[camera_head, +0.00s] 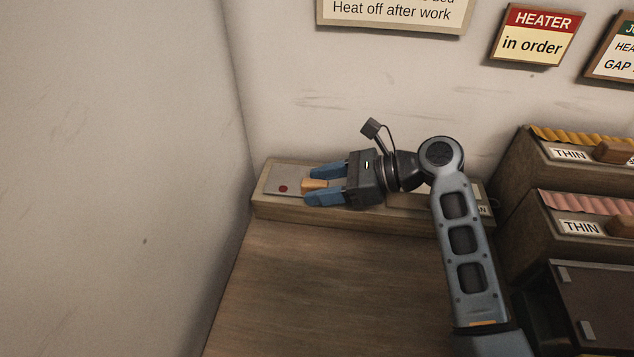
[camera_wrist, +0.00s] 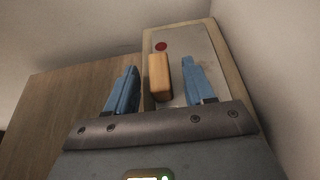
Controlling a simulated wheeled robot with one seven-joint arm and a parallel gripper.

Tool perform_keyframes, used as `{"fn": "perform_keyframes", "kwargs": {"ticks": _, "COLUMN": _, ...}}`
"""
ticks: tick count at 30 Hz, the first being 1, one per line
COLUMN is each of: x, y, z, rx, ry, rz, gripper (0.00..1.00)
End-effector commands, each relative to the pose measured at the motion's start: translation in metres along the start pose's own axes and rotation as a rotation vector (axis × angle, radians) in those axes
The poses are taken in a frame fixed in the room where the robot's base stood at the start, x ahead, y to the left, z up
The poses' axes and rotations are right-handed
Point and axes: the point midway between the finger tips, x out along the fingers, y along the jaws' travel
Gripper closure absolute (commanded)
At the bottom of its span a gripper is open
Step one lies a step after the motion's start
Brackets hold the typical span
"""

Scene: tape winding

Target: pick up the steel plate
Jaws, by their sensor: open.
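The steel plate (camera_head: 285,176) is a flat grey sheet with a red dot, lying at the left end of a low wooden ledge against the back wall. A tan block-like handle (camera_head: 314,184) stands on it. My gripper (camera_head: 325,184) is open, its blue fingers on either side of the handle, apart from it as far as I can tell. The plate's near part is hidden by my gripper.
The ledge (camera_head: 350,218) runs along the back wall, with a side wall close on the left. Wooden bins labelled THIN (camera_head: 560,165) and a dark box (camera_head: 597,300) stand at the right. The wooden tabletop (camera_head: 310,290) in front is clear.

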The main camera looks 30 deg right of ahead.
Motion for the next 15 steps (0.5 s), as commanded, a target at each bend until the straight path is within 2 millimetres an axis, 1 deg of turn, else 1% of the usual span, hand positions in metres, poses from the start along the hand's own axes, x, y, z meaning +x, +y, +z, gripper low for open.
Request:
{"fn": "perform_keyframes", "kwargs": {"ticks": 2, "x": -0.0002, "y": -0.0001, "z": 0.0001, "rx": 0.000, "ry": 0.000, "rz": 0.000, "gripper": 0.47}}
{"fn": "perform_keyframes", "kwargs": {"ticks": 15, "x": -0.0004, "y": -0.0001, "z": 0.0003, "rx": 0.000, "ry": -0.001, "rz": 0.000, "gripper": 0.89}}
